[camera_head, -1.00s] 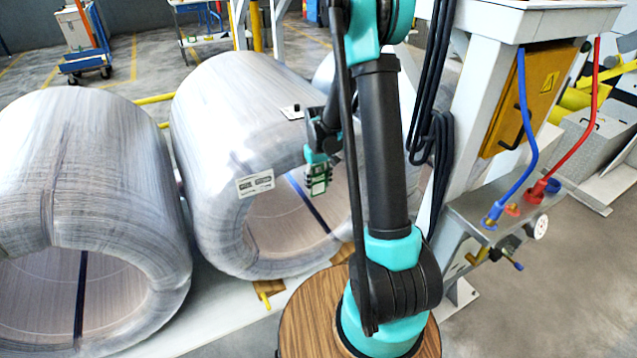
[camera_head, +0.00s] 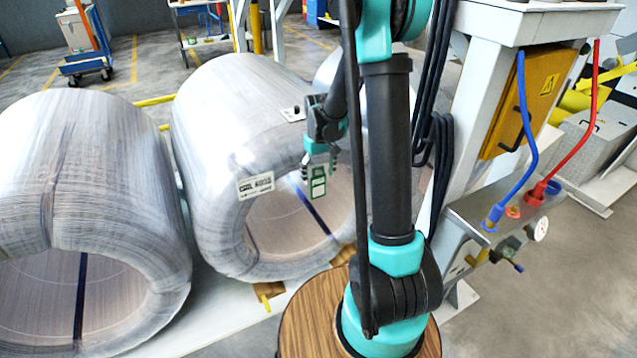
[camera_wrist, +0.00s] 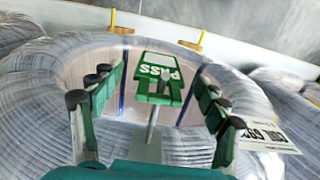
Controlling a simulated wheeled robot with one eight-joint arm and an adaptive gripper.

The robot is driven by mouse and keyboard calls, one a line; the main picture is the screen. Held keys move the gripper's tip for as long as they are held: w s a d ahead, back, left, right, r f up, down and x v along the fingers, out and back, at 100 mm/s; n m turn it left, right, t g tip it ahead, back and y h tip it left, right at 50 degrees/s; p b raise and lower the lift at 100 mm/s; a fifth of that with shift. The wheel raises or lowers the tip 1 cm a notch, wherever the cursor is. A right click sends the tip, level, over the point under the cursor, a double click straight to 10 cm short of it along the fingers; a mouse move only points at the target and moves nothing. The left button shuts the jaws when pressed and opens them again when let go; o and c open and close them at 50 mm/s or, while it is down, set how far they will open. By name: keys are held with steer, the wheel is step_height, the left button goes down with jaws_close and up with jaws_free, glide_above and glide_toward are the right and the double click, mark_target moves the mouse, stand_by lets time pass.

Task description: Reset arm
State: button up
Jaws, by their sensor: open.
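My gripper (camera_head: 320,166) is open in front of the middle wire coil (camera_head: 225,105), near the upper rim of its hole. In the wrist view my gripper (camera_wrist: 155,80) shows its green fingers spread apart on both sides. A green and white tag (camera_head: 318,184) is just below the fingertips. In the wrist view the tag (camera_wrist: 160,70) reads "PASS" and shows between and beyond the fingers, with a pale stem below it. I cannot tell what the tag hangs from. No finger visibly touches it.
A white printed label (camera_head: 254,185) is on the middle coil's front, left of my gripper. Another coil (camera_head: 90,150) stands to the left. A white frame (camera_head: 485,100) with a yellow box (camera_head: 525,95) and blue and red hoses stands to the right.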

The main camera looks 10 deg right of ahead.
step_height(320, 180, up, 7)
steer(key=shift+f, duration=0.1)
steer(key=shift+r, duration=0.3)
steer(key=shift+s+d+r, duration=0.1)
steer(key=shift+s, duration=0.2)
steer(key=s+d+f+m+t, duration=0.1)
steer(key=s+d+t, duration=0.1)
steer(key=s, duration=0.9)
steer(key=s+d+f+m+t, duration=0.2)
steer(key=s, duration=1)
steer(key=shift+d+f+m, duration=0.15)
steer(key=shift+f+m, duration=0.05)
steer(key=shift+m, duration=0.1)
steer(key=shift+w, duration=0.1)
